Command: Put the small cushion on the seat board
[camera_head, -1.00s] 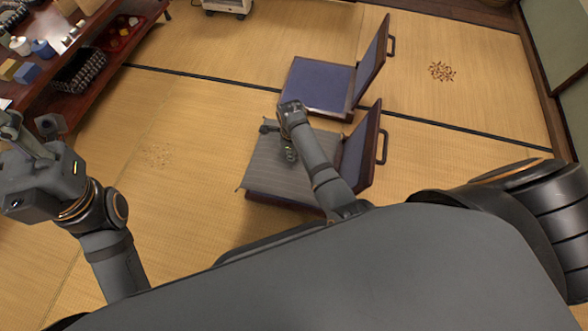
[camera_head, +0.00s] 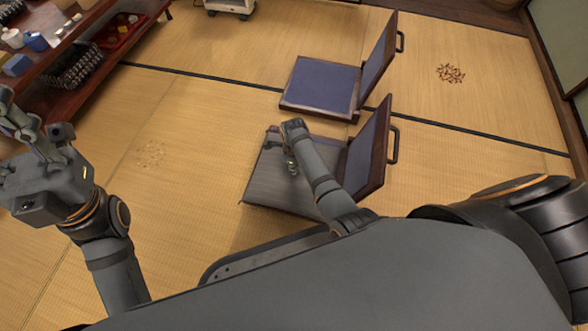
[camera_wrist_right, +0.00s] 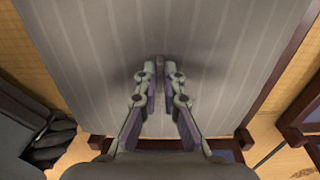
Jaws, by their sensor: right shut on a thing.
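The small cushion (camera_head: 270,178) is grey and striped. My right gripper (camera_head: 292,168) is shut on a pinch of its middle, which also shows in the right wrist view (camera_wrist_right: 160,75). The cushion is over the seat board (camera_head: 322,141) of the near legless chair and hides most of it. Dark wooden edges of the board show past the cushion in the right wrist view (camera_wrist_right: 245,138). I cannot tell whether the cushion touches the board. My left gripper (camera_head: 36,122) is empty and open at the left, away from the chairs.
The near chair's backrest (camera_head: 370,148) stands at the right of the cushion. A second legless chair with a blue seat (camera_head: 322,83) stands just beyond. A low wooden shelf (camera_head: 110,62) with goods is at upper left. The tatami between is clear.

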